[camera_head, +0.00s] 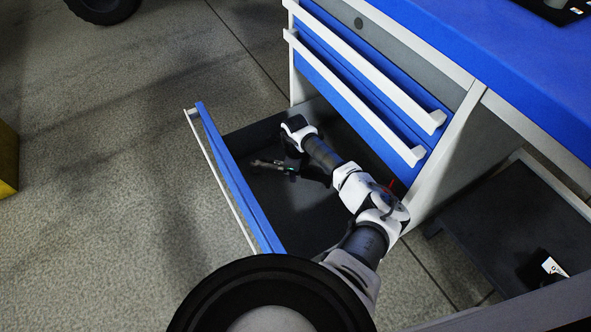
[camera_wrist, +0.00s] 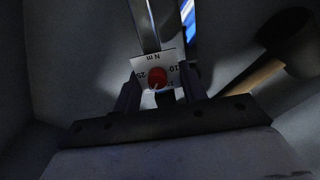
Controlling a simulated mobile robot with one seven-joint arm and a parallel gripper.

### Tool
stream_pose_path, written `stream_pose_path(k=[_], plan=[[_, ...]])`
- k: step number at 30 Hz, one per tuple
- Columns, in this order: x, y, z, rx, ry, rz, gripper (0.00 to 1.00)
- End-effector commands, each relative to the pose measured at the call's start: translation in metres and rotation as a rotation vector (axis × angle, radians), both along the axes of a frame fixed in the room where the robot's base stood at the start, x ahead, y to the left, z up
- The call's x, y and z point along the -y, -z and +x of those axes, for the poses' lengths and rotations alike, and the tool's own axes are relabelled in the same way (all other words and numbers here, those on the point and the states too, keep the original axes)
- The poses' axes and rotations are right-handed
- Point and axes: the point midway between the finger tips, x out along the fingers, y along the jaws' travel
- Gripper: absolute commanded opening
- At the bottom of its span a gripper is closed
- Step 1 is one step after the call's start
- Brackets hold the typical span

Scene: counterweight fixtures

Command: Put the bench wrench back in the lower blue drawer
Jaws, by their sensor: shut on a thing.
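The lower blue drawer (camera_head: 232,178) is pulled open, and its dark inside shows. My gripper (camera_head: 291,168) is down inside the drawer opening, toward its far end. The bench wrench (camera_head: 264,164) sticks out to the left from my gripper, low over the drawer floor; I cannot tell whether it touches the floor. In the wrist view my gripper (camera_wrist: 159,96) is shut on the wrench, whose metal shaft (camera_wrist: 147,28) runs away between the fingers. A white "N m" scale plate with a red dot shows at the fingers. The wrench's other end is hidden.
In the wrist view a dark-headed mallet (camera_wrist: 289,38) with a wooden handle lies to the right of the wrench. Closed blue drawers with white handles (camera_head: 350,95) stand above the open drawer. A dark low shelf (camera_head: 510,225) is at the right.

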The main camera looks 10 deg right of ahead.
Motion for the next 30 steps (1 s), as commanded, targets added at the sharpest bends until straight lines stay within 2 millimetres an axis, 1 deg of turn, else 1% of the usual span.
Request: stream_pose_path(k=[8,27,28,30], plan=[[0.000,-0.001,0.000,0.001,0.000,0.000,0.00],[0.000,0.011,0.001,0.001,-0.001,0.000,0.00],[0.000,0.011,0.001,0.001,-0.001,0.000,0.43],[0.000,0.011,0.001,0.001,0.000,0.000,0.52]])
